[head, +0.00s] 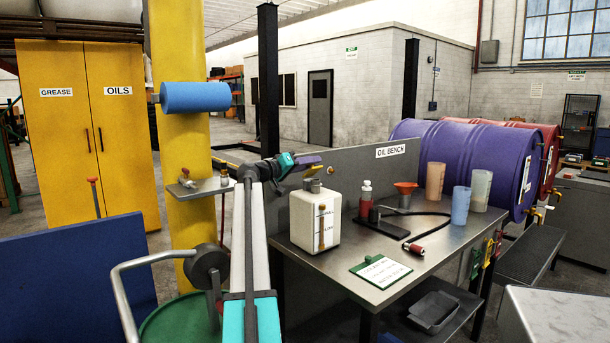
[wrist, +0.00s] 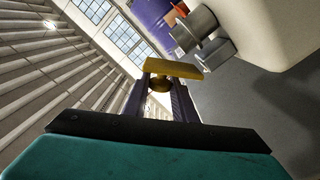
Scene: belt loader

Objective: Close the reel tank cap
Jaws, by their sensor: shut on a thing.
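A white tank (head: 316,222) with a sight gauge on its front stands at the left end of the oil bench. Grey metal fittings (head: 312,185) stick up from its top. My gripper (head: 308,161) is above and just behind the tank top. In the wrist view my gripper (wrist: 160,88) is shut on a yellow cap-like piece (wrist: 173,69) with a brass round part below it. The tank (wrist: 270,30) and its grey fittings (wrist: 200,35) are at upper right there, apart from the held piece. The tank's opening is not clearly seen.
A grey panel (head: 370,165) rises behind the bench.

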